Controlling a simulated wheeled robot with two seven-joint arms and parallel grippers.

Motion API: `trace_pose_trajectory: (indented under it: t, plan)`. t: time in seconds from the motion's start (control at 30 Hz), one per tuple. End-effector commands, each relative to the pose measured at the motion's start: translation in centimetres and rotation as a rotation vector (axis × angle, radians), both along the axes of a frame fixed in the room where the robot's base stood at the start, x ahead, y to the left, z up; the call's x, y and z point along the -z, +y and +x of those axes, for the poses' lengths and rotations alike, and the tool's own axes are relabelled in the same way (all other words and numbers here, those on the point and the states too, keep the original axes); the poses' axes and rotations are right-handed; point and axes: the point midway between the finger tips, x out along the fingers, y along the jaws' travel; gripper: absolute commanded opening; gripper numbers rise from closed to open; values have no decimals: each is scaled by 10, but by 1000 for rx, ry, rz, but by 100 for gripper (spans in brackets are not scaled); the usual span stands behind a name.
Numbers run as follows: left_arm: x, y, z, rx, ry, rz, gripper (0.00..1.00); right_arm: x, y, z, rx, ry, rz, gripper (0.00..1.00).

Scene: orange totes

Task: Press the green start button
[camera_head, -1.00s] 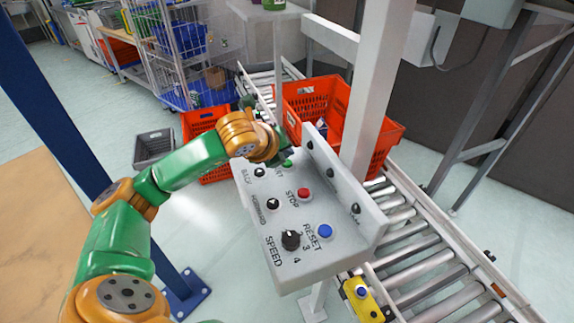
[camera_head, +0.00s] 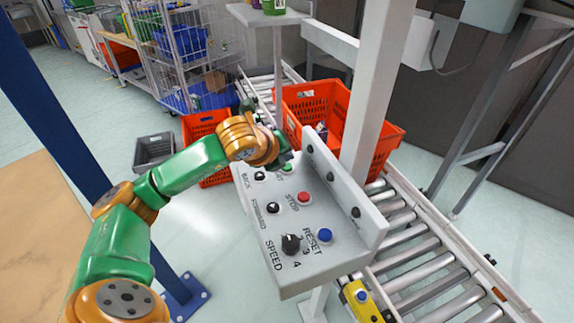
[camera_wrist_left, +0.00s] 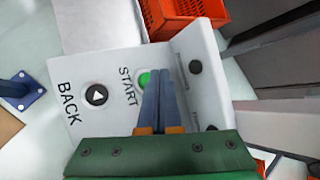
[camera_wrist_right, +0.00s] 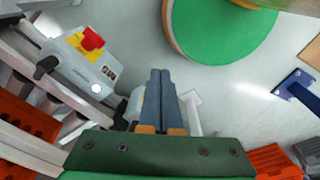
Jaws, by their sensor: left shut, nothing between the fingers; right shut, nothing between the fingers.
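The green start button (camera_wrist_left: 144,80) sits on the light grey control panel (camera_wrist_left: 70,75), beside the word START, in the left wrist view. My left gripper (camera_wrist_left: 162,82) is shut and empty, its fingertips over or beside the button's right part. I cannot tell whether they touch it. In the head view, the green button (camera_head: 287,168) shows just below the left gripper (camera_head: 284,154), at the far end of the panel (camera_head: 325,262). My right gripper (camera_wrist_right: 160,75) is shut and empty, away from the panel's face, over the floor.
The panel also has a red stop button (camera_head: 304,197), a blue reset button (camera_head: 325,235) and a black speed knob (camera_head: 291,243). An upright plate (camera_head: 345,195) lines its right edge. Orange totes (camera_head: 375,130) and a roller conveyor (camera_head: 430,262) stand behind. A white post (camera_head: 377,90) rises beside the panel.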

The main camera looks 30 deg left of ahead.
Motion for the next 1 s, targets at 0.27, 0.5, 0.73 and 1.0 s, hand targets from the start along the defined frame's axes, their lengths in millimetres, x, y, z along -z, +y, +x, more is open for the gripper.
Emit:
trace_pose_trajectory:
  t: [0.27,0.5,0.73,1.0]
  plan:
    - [0,0,0,0,0,0,0,0,0,0,0,0,0,0]
    - [0,0,0,0,0,0,0,0,0,0,0,0,1,0]
    - [0,0,0,0,0,0,0,1,0,0,0,0,1,0]
    - [9,0,0,1,-1,0,0,13,1,0,0,0,1,0]
